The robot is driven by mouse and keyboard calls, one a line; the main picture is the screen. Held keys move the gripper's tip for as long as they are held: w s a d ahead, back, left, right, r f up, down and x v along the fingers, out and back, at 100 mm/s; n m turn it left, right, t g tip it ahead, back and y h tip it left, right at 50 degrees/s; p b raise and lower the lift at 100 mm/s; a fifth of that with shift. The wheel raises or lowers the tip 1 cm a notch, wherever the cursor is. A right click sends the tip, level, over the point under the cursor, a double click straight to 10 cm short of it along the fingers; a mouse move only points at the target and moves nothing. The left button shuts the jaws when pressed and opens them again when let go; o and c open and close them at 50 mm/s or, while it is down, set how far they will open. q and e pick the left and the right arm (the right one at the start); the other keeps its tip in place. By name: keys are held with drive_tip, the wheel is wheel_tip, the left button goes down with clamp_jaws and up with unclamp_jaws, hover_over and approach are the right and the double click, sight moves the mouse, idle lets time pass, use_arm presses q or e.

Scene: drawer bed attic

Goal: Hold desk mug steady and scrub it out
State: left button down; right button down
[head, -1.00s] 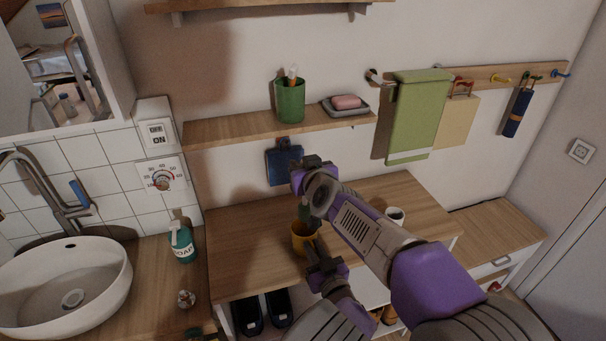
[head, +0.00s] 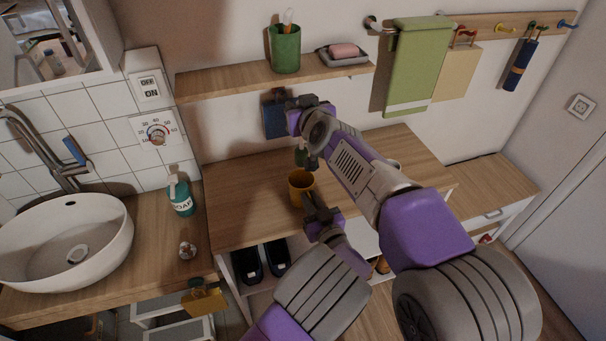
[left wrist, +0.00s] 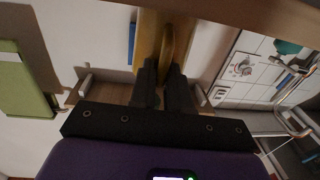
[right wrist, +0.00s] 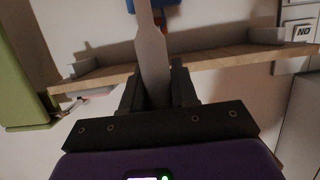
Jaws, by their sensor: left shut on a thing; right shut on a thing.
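The desk mug (head: 301,190) is yellow and stands out at the front of the wooden desk. My left gripper (head: 310,203) comes from below and is shut on its handle; the left wrist view shows the handle (left wrist: 167,45) between the jaws. A small green part (head: 300,155), seemingly of the brush, shows just above the mug. I cannot tell whether its tip is inside. The mug's inside is hidden.
A white basin (head: 65,245) and a teal soap bottle (head: 180,195) are at left. A shelf (head: 225,85) above the desk holds a green cup (head: 284,50) and soap dish (head: 343,58). A green towel (head: 415,65) hangs at right. The desk's left part is clear.

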use_arm(q)
drive_tip(key=c, duration=1)
unclamp_jaws()
drive_tip(key=v, duration=1.2)
